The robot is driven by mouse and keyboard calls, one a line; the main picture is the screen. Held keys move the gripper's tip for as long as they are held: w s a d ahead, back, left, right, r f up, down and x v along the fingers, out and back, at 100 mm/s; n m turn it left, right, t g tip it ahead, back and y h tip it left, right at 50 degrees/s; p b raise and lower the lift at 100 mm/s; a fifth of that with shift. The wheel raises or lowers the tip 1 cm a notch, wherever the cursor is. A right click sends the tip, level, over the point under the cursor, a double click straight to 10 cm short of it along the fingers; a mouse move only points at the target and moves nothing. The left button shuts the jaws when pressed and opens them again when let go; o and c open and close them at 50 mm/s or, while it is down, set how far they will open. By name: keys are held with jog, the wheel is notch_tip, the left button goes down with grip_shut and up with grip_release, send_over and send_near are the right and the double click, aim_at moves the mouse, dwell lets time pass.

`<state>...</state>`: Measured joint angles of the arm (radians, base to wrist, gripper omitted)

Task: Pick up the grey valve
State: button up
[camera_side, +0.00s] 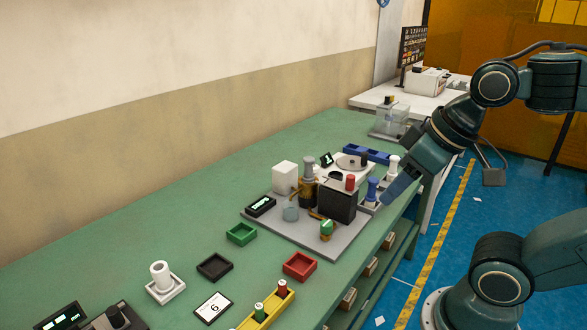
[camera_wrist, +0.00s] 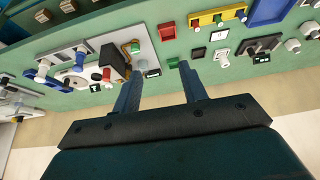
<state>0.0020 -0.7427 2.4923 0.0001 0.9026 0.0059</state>
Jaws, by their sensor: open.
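A grey valve-like piece (camera_side: 309,163) stands upright on top of a brass-coloured cylinder (camera_side: 308,192), on the grey baseplate (camera_side: 335,240) of the assembly in the side view. I cannot pick the grey piece out clearly in the wrist view, where the assembly (camera_wrist: 140,40) lies at upper left, partly behind a finger. My gripper (camera_side: 398,190) is in the air at the right of the assembly, near the bench's front edge, and apart from the grey piece. In the wrist view my gripper (camera_wrist: 157,84) has its two fingers spread, with nothing between them.
A blue-topped piece (camera_side: 373,188) and a white-topped piece (camera_side: 393,167) stand near my gripper. Green (camera_side: 241,234), black (camera_side: 215,266) and red (camera_side: 299,266) trays lie further left.

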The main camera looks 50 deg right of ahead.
jog(key=w+d+r+m+g, duration=0.1)
jog(key=w+d+r+m, duration=0.25)
jog(key=w, duration=0.45)
jog(key=m+g, duration=0.5)
jog(key=m, duration=0.7)
send_over(309, 177)
notch_tip(309, 177, down, 6)
jog(key=shift+n, duration=0.25)
jog(key=shift+w+d+f, duration=0.1)
jog(key=shift+w+f, duration=0.05)
jog(key=shift+f, duration=1.35)
jog(key=shift+w+d+f, duration=0.1)
jog(key=shift+f, duration=1.35)
jog(key=shift+w+f, duration=0.15)
jog(key=shift+f, duration=1.35)
jog(key=shift+f, duration=0.1)
jog(key=shift+d+f, duration=0.15)
jog(key=shift+f, duration=1.1)
jog(key=shift+d+f, duration=0.1)
jog(key=shift+f, duration=1.15)
